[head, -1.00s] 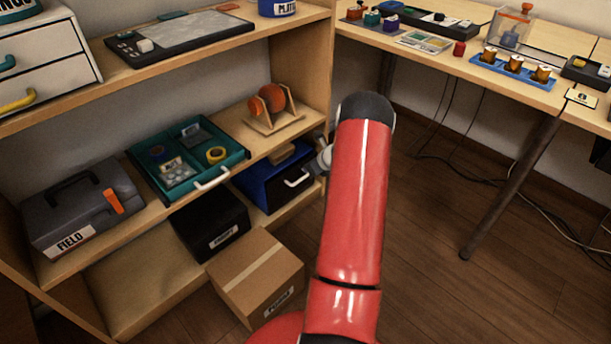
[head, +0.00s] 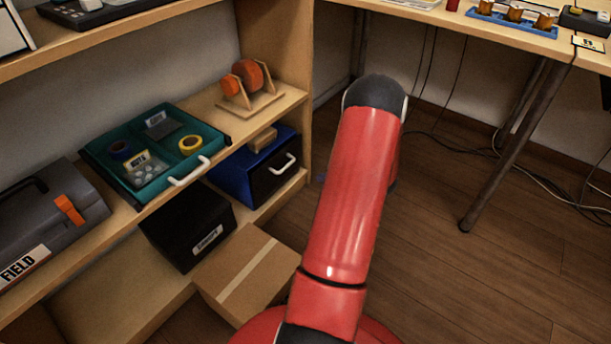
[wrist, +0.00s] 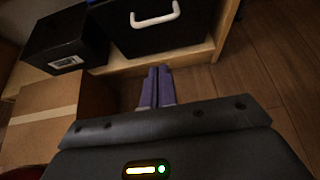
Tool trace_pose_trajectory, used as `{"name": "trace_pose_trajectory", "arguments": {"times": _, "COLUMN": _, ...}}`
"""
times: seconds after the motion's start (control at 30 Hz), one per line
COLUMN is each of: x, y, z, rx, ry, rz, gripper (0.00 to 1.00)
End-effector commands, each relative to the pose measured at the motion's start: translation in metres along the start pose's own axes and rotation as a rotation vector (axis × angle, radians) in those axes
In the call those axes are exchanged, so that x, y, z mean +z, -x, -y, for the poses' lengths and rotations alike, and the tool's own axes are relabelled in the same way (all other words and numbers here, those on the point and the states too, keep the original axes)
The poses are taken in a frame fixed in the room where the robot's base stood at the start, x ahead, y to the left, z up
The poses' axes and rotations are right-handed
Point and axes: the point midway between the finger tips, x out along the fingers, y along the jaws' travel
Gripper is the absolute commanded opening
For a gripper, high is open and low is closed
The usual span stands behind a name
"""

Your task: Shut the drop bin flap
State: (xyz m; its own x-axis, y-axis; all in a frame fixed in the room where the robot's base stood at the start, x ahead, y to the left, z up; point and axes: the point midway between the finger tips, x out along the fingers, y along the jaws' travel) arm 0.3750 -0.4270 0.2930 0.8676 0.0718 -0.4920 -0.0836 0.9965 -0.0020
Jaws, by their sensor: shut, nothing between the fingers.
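The blue bin (head: 232,178) sits on the lower shelf in the head view, with a tan block (head: 262,139) at its top. Its dark front flap (head: 272,183) has a white handle (head: 285,164). The flap looks roughly upright, but I cannot tell whether it is fully shut. In the wrist view a dark front (wrist: 150,38) with a white handle (wrist: 155,15) shows at the top. My gripper (wrist: 157,70) has purple fingers that are together and empty, below that front and apart from the handle in the picture. In the head view my arm hides most of the gripper.
A black box (head: 188,228) stands left of the blue bin, with a cardboard box (head: 247,272) in front. A teal tray (head: 210,137) with a white handle sits on the shelf above. Open wooden floor (head: 430,270) lies to the right.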

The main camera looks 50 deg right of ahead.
Motion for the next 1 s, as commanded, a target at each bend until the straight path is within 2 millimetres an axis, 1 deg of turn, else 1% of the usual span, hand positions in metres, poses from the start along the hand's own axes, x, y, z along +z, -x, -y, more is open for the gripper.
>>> {"name": "trace_pose_trajectory", "arguments": {"times": 0.3, "x": -0.001, "y": -0.067, "z": -0.002, "rx": 0.006, "ry": 0.001, "rz": -0.002, "gripper": 0.00}}
{"name": "trace_pose_trajectory", "arguments": {"times": 0.43, "x": 0.000, "y": -0.093, "z": -0.002, "rx": 0.005, "ry": 0.001, "rz": -0.002, "gripper": 0.00}}
{"name": "trace_pose_trajectory", "arguments": {"times": 0.53, "x": 0.014, "y": -0.103, "z": -0.001, "rx": 0.004, "ry": 0.002, "rz": 0.000, "gripper": 0.00}}
{"name": "trace_pose_trajectory", "arguments": {"times": 0.7, "x": 0.026, "y": -0.115, "z": -0.001, "rx": 0.003, "ry": 0.000, "rz": -0.002, "gripper": 0.00}}
{"name": "trace_pose_trajectory", "arguments": {"times": 1.0, "x": 0.030, "y": -0.118, "z": -0.001, "rx": 0.002, "ry": 0.000, "rz": -0.002, "gripper": 0.00}}
